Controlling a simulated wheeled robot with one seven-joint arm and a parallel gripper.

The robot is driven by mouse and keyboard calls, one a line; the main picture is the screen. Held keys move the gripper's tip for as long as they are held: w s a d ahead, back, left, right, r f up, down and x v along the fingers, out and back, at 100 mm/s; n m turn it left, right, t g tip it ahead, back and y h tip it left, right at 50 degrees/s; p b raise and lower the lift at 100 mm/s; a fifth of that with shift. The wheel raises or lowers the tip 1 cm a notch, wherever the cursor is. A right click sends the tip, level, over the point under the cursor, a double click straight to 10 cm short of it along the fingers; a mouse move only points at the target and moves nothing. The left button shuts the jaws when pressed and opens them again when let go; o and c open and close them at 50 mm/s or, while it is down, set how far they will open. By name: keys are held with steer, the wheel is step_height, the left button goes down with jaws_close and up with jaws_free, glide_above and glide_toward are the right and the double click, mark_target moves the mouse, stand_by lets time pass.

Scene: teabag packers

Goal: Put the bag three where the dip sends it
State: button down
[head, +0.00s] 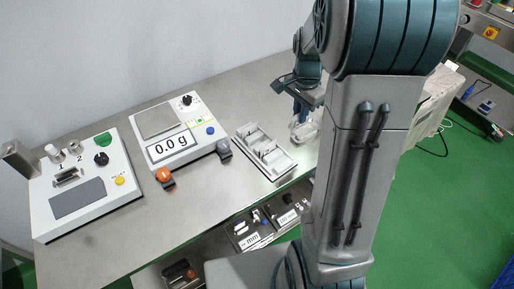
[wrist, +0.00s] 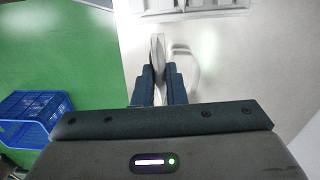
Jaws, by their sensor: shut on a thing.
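My gripper (wrist: 158,76) is shut on a thin, pale bag (wrist: 157,48), seen nearly edge-on between the fingertips in the wrist view. No number can be read on it. A pale curved loop shows just right of it. In the head view my gripper (head: 299,118) is over the right end of the steel table, with the pale bag (head: 303,131) below it, right of the white divided tray (head: 285,171). The tray's near edge also shows at the top of the wrist view (wrist: 195,15). Whether the bag touches the table cannot be told.
A white tester box (head: 118,190) marked 1 and 2 stands left. Labelled bins (head: 249,241) sit below the table edge. A blue crate (wrist: 38,112) is on the green floor.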

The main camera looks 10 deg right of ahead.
steer(key=shift+s+a+f, duration=0.25)
steer(key=shift+s+a, duration=0.25)
glide_toward(258, 135)
steer(key=shift+s+a+f+p, duration=0.15)
steer(key=shift+s+f+p, duration=0.25)
steer(key=shift+s+f, duration=0.85)
steer(key=shift+a+f, duration=0.1)
steer(key=shift+f, duration=1.95)
steer(key=shift+f, duration=0.2)
steer(key=c, duration=1.5)
jaws_free()
steer(key=shift+r, duration=0.1)
